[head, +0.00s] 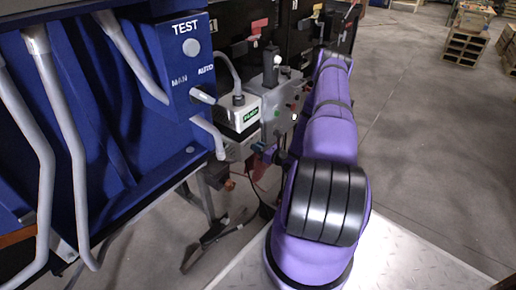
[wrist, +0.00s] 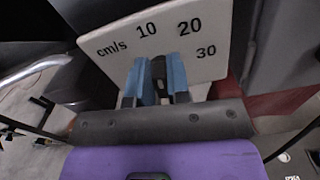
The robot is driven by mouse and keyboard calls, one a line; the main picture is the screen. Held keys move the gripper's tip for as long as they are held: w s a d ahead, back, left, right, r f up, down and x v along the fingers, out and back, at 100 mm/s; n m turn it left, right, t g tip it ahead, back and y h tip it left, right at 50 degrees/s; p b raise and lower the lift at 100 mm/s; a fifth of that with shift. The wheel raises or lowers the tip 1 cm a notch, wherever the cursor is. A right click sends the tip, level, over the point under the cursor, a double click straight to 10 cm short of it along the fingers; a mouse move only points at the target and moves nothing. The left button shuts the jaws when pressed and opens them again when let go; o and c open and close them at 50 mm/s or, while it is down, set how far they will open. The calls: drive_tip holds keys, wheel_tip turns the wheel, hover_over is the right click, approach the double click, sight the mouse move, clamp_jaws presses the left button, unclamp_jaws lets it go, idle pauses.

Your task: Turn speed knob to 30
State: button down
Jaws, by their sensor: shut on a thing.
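The speed panel is a white plate (wrist: 113,48) in the wrist view, marked "cm/s", 10, 20 and 30. The black speed knob (wrist: 158,68) stands at the lower middle of the plate, below the 10 and 20 marks and left of the 30. My gripper (wrist: 161,75) has its two blue fingers shut on the knob, one on each side. The fingers cover much of the knob, and I cannot tell which mark it points at. In the head view my gripper is mostly hidden, and the knob cannot be made out.
A blue machine cabinet (head: 182,60) with TEST, MAN and AUTO labels stands at the left in the head view. A white box with a green label (head: 250,115) is beside it. Grey bent rails (head: 45,150) are in front. Open floor (head: 420,130) lies to the right.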

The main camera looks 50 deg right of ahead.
drive_tip(key=m, duration=0.3)
drive_tip(key=shift+d+m, duration=0.25)
drive_tip(key=shift+m, duration=0.05)
drive_tip(key=shift+w+d+f+m, duration=0.1)
drive_tip(key=shift+f+m, duration=0.1)
drive_tip(key=shift+m, duration=1.9)
drive_tip(key=shift+s+d+f+m, duration=0.1)
drive_tip(key=shift+d+f+m, duration=0.1)
drive_tip(key=shift+m, duration=1.9)
drive_tip(key=shift+w+d+f+m, duration=0.1)
drive_tip(key=shift+f+m, duration=0.1)
drive_tip(key=shift+m, duration=1.9)
drive_tip(key=c, duration=1.1)
unclamp_jaws()
